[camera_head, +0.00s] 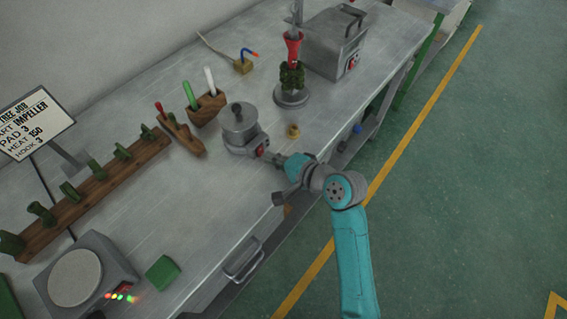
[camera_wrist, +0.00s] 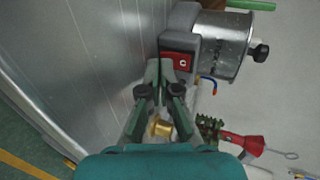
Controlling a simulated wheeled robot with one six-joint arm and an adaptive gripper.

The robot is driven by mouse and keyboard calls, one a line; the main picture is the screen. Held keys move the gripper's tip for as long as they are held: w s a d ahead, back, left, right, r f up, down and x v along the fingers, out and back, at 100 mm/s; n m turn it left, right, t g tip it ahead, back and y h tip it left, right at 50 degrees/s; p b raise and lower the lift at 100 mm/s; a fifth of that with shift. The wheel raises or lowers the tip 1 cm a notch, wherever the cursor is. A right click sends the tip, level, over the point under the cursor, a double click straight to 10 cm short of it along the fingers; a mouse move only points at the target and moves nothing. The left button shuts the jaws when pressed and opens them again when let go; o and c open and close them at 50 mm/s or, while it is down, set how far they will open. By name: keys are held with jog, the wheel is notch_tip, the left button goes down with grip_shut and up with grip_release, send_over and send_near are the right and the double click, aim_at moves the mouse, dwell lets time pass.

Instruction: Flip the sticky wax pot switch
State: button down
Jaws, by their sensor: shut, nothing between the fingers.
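The sticky wax pot (camera_head: 238,128) is a grey metal pot with a black-knobbed lid, standing upright on the bench. Its red switch (camera_head: 262,150) is on the side facing my arm. The wrist view shows the pot (camera_wrist: 222,48) on its side in the picture, with the red switch panel (camera_wrist: 181,63) and a small pale mark on it. My gripper (camera_head: 279,161) is close in front of that panel. In the wrist view its shut, empty fingers (camera_wrist: 159,66) end just left of the red panel. I cannot tell whether they touch the switch.
A small brass cup (camera_head: 293,131) stands near my gripper. A red and green wax tree on a stand (camera_head: 292,75) and a grey box (camera_head: 334,45) are behind. Wooden holders (camera_head: 183,134) are left of the pot. The bench front between pot and scale (camera_head: 78,278) is mostly clear.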

jog(key=shift+w+a, duration=0.2)
jog(key=shift+a, duration=0.1)
jog(key=shift+w+a+f+t+y, duration=0.2)
jog(key=shift+a+f+t+y, duration=0.1)
jog(key=shift+t+y, duration=0.25)
jog(key=shift+f, duration=0.1)
dwell(0.3)
jog(key=shift+s+d, duration=0.2)
jog(key=shift+d, duration=0.2)
jog(key=v, duration=0.7)
jog(key=shift+s+d+r, duration=0.1)
jog(key=shift+d+r, duration=0.05)
jog(key=shift+r, duration=0.1)
